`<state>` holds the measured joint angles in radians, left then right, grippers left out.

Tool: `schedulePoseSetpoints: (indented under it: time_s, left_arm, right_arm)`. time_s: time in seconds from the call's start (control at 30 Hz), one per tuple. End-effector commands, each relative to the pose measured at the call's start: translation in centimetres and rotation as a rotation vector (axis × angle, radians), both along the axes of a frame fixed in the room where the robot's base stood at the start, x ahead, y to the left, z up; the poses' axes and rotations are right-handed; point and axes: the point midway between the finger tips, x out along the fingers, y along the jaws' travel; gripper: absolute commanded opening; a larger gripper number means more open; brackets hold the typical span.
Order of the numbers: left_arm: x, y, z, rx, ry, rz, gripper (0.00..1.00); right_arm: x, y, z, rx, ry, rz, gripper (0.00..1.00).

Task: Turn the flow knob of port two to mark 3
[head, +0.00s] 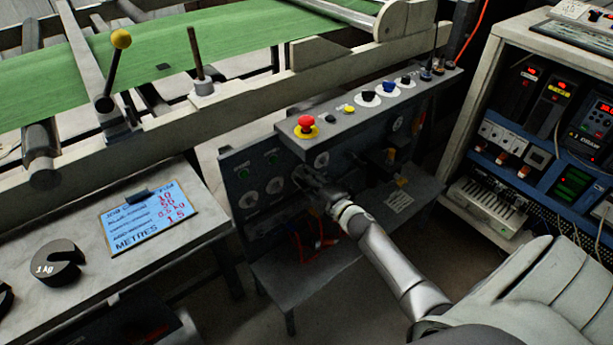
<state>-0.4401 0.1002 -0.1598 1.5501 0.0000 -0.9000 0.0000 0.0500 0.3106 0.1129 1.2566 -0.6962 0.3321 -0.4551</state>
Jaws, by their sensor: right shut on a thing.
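The control panel (262,205) is a dark upright face with several round white dials and small green marks. My right gripper (308,180) reaches the panel face from the lower right and is shut on a knob there. The gripper covers that knob, so its pointer and mark cannot be read. Uncovered dials (275,185) show just left of the gripper. The port labels are too small to read, so I cannot tell which port the held knob belongs to. My left gripper is not in view.
A red emergency button (306,125) on a yellow base sits on the ledge above my gripper. A bench at left bears a job card (150,217) and a 1 kg weight (58,264). An instrument rack (540,130) stands at right.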

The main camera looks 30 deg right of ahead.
Motion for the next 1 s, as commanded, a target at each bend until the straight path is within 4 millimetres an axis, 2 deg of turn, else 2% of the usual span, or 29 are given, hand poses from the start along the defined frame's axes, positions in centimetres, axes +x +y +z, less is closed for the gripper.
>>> schedulePoseSetpoints:
  time_s: [0.2,0.67,0.7,0.8,0.9,1.0]
  left_arm:
    - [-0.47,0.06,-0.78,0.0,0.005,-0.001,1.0]
    - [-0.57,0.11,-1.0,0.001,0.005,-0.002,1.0]
    - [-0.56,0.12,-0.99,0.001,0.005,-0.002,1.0]
    - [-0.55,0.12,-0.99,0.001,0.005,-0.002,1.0]
    - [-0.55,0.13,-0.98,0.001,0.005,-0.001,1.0]
    - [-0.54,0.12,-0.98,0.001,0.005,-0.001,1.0]
  right_arm:
    - [-0.05,-0.03,-0.09,0.054,0.007,0.0,0.0]
    - [-0.05,-0.03,-0.14,0.068,0.008,-0.001,0.0]
    - [-0.05,-0.03,-0.15,0.068,0.008,-0.001,0.18]
    - [-0.05,-0.03,-0.13,0.067,0.008,-0.001,0.31]
    - [-0.03,-0.02,-0.1,0.067,0.007,-0.001,0.4]
    - [-0.02,-0.01,-0.07,0.067,0.006,0.0,0.4]
